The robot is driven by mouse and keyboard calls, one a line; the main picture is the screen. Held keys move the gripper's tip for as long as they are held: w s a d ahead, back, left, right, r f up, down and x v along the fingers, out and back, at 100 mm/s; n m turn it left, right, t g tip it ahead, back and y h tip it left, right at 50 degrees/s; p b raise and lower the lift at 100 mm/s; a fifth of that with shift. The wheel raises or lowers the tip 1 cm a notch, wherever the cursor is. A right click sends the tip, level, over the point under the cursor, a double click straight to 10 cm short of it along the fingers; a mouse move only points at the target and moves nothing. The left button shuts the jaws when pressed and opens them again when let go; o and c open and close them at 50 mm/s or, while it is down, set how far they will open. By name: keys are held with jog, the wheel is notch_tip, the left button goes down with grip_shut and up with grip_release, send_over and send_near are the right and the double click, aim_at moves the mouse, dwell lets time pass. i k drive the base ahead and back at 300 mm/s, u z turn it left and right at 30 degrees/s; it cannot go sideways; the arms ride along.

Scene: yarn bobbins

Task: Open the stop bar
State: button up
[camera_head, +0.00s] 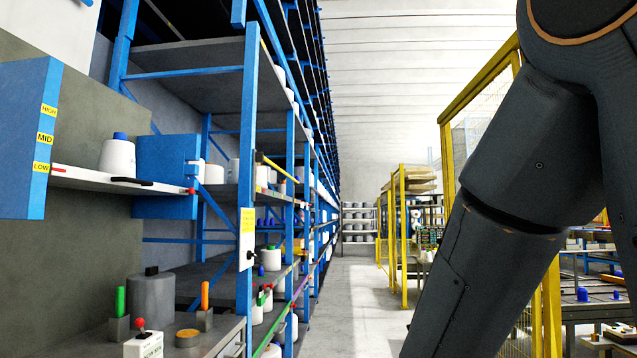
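A thin light bar (90,175) with a red mark at each end runs along the front edge of a white shelf at left, between two blue side panels. It may be the stop bar. A black handle-like piece (132,181) lies at its middle. Behind it stands one white yarn bobbin (117,158) with a blue top. The bar looks level and in front of the bobbin. My dark arm fills the right side of the picture. My gripper is out of view.
The left blue panel (30,140) carries yellow HIGH, MID and LOW labels. Below is a grey bench (210,335) with a red-knobbed control box (143,343) and tool holders. Blue racks with bobbins line the left. Yellow fencing (402,215) stands right; the aisle floor (350,285) is clear.

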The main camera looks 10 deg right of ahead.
aim_at(260, 158)
jog(key=z, duration=0.45)
jog(key=i, duration=6.95)
jog(key=u, duration=3.95)
